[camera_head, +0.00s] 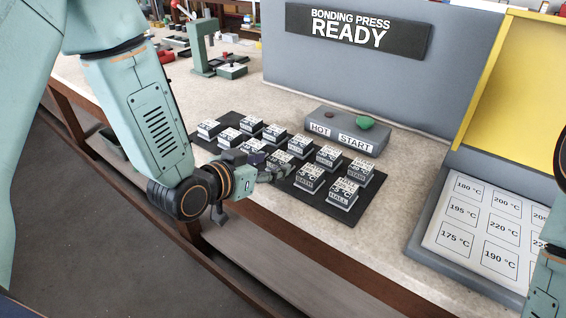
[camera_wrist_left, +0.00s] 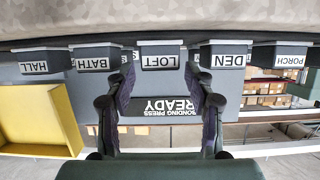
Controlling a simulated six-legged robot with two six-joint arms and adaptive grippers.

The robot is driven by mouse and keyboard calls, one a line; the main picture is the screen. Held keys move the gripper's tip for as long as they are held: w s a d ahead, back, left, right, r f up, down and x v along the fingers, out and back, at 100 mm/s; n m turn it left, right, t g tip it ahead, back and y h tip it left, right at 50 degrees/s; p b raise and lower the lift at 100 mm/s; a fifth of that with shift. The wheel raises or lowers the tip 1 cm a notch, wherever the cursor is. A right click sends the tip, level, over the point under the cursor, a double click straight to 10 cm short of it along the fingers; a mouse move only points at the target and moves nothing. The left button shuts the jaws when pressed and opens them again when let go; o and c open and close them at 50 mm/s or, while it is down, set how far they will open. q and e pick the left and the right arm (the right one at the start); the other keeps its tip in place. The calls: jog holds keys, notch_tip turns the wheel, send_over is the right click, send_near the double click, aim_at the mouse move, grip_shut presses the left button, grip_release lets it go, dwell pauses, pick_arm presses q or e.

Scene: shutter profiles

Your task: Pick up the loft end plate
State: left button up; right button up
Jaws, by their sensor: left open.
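The loft end plate (camera_wrist_left: 160,57) is a grey block with a white label reading LOFT; in the left wrist view it sits in the middle of a row. In the head view it appears to be the block (camera_head: 281,158) in the front row on the black mat (camera_head: 326,207), partly covered by my gripper. My left gripper (camera_wrist_left: 160,78) is open, with one finger on each side of the loft plate; contact cannot be told. In the head view the left gripper (camera_head: 268,166) reaches the mat's front edge. My right gripper is out of view.
Beside it stand the BATH block (camera_wrist_left: 97,57) and DEN block (camera_wrist_left: 221,56), with HALL (camera_wrist_left: 40,62) and PORCH (camera_wrist_left: 286,56) at the ends. Behind the blocks is a grey HOT START box (camera_head: 340,130) with a green button. A temperature panel (camera_head: 490,228) lies at right.

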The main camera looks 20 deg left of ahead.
aim_at(276, 161)
pick_arm(q)
jog(key=x, duration=0.4)
jog(key=shift+w+b, duration=0.25)
jog(key=shift+b, duration=0.1)
jog(key=shift+w+d+f, duration=0.1)
jog(key=shift+w+d, duration=0.2)
jog(key=shift+a, duration=0.2)
jog(key=shift+c, duration=0.6)
jog(key=shift+d, duration=0.15)
jog(key=c, duration=0.6)
jog(key=shift+c, duration=0.5)
